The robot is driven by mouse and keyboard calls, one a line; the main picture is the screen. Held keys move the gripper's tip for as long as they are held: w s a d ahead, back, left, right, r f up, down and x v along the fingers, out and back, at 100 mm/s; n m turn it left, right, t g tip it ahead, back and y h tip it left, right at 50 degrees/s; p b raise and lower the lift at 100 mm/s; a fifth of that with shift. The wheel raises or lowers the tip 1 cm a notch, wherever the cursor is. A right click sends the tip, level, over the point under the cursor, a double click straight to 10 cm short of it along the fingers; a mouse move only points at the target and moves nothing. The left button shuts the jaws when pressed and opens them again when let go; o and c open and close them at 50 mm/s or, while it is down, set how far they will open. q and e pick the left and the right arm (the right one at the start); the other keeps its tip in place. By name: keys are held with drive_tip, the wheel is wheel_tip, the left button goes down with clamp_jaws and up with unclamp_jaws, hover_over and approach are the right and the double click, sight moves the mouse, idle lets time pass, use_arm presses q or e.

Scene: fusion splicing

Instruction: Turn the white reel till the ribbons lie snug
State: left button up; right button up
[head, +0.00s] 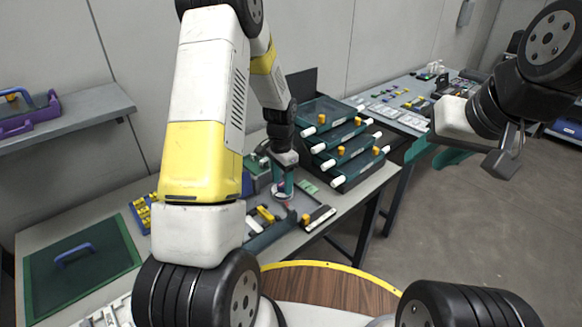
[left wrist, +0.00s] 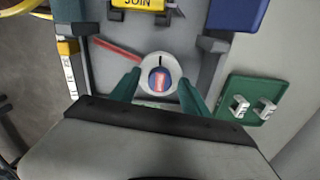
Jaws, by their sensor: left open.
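The white reel (left wrist: 159,60) lies between the teal fingers of my left gripper (left wrist: 160,78) in the left wrist view. It is a round white disc with a dark mark on its rim and a red and blue centre. My left gripper is open, with one finger on each side of the reel; I cannot tell if they touch it. In the head view my left gripper (head: 283,190) points down over the grey work tray, and the reel is mostly hidden. A red strip (left wrist: 117,48) runs to the reel's left. My right gripper (head: 426,157) is open and empty, held off to the right.
A yellow JOIN label (left wrist: 138,3) is beyond the reel. A green plate with white clips (left wrist: 251,100) lies to its right. Stacked dark green drawers (head: 345,150) stand close behind my left gripper. A green mat with a blue handle (head: 80,268) lies at the left.

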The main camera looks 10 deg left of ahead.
sight(282, 184)
use_arm(q)
clamp_jaws()
drive_tip(key=shift+n, duration=1.6)
unclamp_jaws()
drive_tip(key=shift+r, duration=0.15)
wheel_tip(282, 184, up, 8)
drive_tip(key=shift+f, duration=0.25)
drive_tip(key=shift+r, duration=0.1)
